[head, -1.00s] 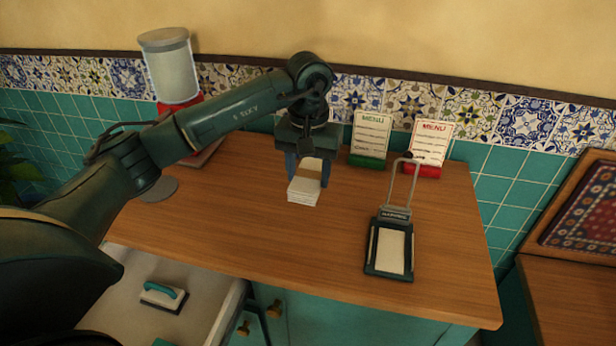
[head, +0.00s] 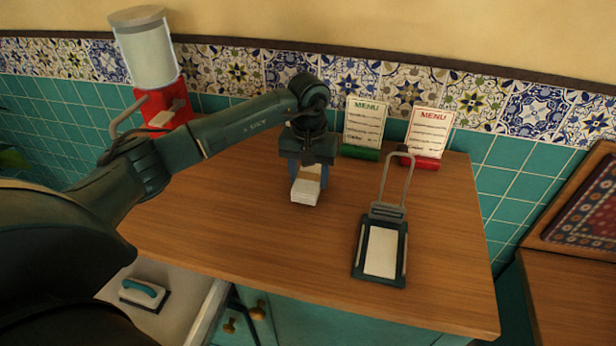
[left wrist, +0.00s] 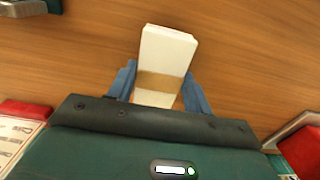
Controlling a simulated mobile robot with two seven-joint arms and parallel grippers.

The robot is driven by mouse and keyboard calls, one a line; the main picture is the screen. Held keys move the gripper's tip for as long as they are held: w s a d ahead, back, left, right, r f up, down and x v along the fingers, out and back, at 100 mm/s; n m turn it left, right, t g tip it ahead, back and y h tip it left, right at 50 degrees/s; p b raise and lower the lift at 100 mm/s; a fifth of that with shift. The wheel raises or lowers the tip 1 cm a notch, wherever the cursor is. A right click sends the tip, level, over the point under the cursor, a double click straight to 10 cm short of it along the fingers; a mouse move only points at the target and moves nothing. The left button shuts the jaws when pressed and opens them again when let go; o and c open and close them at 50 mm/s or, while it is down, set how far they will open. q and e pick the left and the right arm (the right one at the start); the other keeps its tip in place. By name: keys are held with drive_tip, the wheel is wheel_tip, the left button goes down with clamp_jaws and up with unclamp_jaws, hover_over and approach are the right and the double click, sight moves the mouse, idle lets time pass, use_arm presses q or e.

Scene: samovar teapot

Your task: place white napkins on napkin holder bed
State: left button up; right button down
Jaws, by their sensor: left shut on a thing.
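A stack of white napkins with a brown paper band (head: 305,191) is held by my left gripper (head: 307,174), above the wooden counter. In the left wrist view the napkins (left wrist: 166,54) sit between the two blue fingers (left wrist: 158,88), gripped near the band. The napkin holder (head: 359,265) stands on the counter to the right of the gripper. It has a dark frame, a pale bed (head: 381,252) and a raised grey wire arm (head: 398,180) at its back. The height of the napkins above the counter is hard to tell. My right gripper is not in view.
A green-based menu stand (head: 365,128) and a red-based one (head: 428,138) stand at the back of the wooden counter (head: 260,242). A red dispenser with a clear cylinder (head: 146,55) is at the back left. A teal-handled brush (head: 143,293) lies lower left. The counter's front middle is clear.

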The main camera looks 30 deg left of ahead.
use_arm(q)
drive_tip(key=shift+f, duration=0.65)
drive_tip(key=shift+f, duration=0.2)
drive_tip(key=o, duration=1)
